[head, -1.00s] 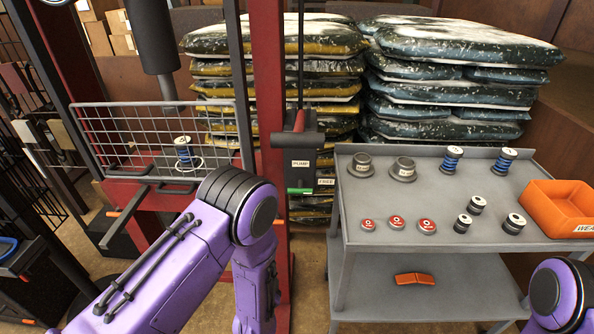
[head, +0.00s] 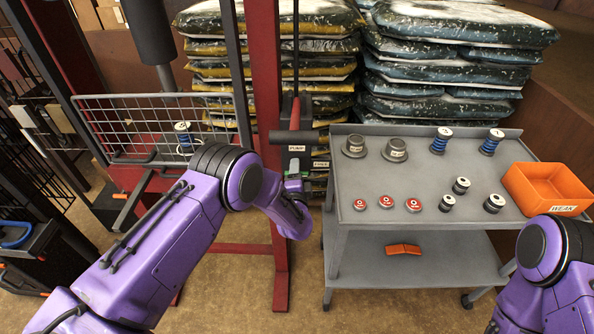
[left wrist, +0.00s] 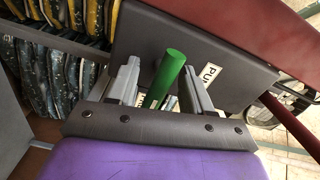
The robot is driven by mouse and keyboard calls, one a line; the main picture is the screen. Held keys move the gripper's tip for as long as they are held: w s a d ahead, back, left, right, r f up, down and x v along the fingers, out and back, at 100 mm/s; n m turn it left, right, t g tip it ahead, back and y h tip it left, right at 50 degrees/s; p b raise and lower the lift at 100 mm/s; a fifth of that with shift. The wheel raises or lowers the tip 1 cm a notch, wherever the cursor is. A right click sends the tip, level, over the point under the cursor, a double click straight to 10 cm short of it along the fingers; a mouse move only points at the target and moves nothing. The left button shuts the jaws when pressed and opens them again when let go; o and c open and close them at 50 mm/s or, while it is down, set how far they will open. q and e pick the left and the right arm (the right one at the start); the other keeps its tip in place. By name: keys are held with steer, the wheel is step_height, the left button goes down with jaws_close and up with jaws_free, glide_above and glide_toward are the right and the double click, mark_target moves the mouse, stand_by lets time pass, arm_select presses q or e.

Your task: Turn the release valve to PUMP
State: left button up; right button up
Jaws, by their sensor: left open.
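The release valve's green handle (left wrist: 165,78) stands between the two fingers of my left gripper (left wrist: 160,88) in the left wrist view. The fingers are apart on either side of it, not closed on it. The PUMP label (left wrist: 210,76) is on the dark block just right of the handle there. In the head view my left gripper (head: 293,183) is at the dark pump block, just below the PUMP label (head: 296,148) and left of the FREE label (head: 321,165). My gripper mostly hides the handle there. My right gripper is out of view.
A grey cart (head: 345,200) with spools, caps and an orange bin (head: 550,187) stands close to the right. A red post (head: 265,100) and a wire guard (head: 150,125) are at the left. Stacked bags (head: 440,65) fill the back.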

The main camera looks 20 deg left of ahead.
arm_select(q)
jaws_close()
steer(key=shift+f, duration=0.1)
steer(key=n+b, duration=0.2)
steer(key=n, duration=0.1)
steer(key=shift+f+n+b, duration=0.1)
steer(key=shift+n+b, duration=0.2)
steer(key=shift+b, duration=0.05)
steer(key=n+b, duration=0.3)
steer(key=n, duration=0.2)
steer(key=n+b, duration=0.2)
steer(key=n, duration=0.3)
steer(key=shift+n+b, duration=0.35)
steer(key=shift+n, duration=0.05)
steer(key=n+b, duration=0.1)
steer(key=n, duration=0.2)
steer(key=shift+r+n+b, duration=0.2)
steer(key=shift+n+b, duration=0.1)
steer(key=shift+n, duration=0.1)
